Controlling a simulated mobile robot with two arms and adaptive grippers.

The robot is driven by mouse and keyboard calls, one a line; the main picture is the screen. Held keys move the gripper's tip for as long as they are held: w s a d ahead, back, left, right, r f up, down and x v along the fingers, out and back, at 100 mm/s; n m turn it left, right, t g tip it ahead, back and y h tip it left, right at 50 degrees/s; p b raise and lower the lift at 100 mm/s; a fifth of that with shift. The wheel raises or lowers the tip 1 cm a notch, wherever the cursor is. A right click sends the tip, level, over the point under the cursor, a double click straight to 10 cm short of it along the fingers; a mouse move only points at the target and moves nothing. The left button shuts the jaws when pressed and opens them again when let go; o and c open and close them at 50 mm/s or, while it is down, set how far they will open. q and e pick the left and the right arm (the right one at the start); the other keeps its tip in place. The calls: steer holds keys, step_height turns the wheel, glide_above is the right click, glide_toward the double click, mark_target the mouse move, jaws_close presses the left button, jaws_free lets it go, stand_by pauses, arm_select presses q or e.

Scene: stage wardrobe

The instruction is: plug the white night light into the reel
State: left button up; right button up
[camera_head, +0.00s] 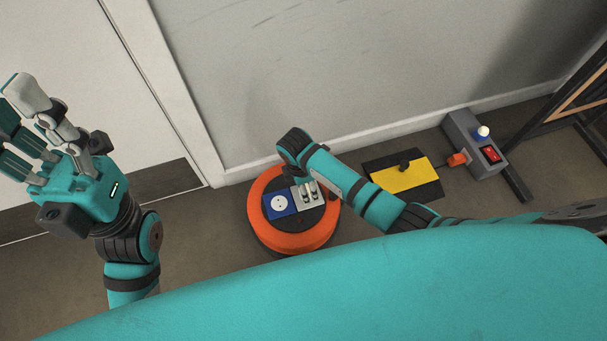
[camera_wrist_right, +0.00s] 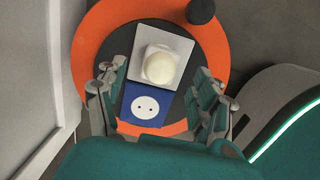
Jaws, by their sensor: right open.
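The reel (camera_head: 262,234) is an orange ring with a dark top, on the floor near the wall. It carries a blue socket (camera_head: 280,204) and a light grey panel (camera_head: 318,218). In the right wrist view, the white night light (camera_wrist_right: 160,66), a dome on a square base, sits upright over the grey panel (camera_wrist_right: 128,72), beside the blue socket (camera_wrist_right: 145,106). I cannot tell whether its pins are in. My right gripper (camera_head: 308,191) is open over the reel, its fingers on either side of the light, apart from it. My left gripper (camera_head: 14,118) is open and empty, far left.
A grey box (camera_head: 462,126) with a red switch (camera_head: 491,153) and a white-topped bulb (camera_head: 482,132) stands at right. A yellow-and-black plate (camera_head: 400,178) lies between it and the reel. The wall (camera_head: 330,70) is behind; a dark frame (camera_head: 560,120) stands far right.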

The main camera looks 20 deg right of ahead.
step_height(320, 180, up, 8)
steer(key=shift+a, duration=0.45)
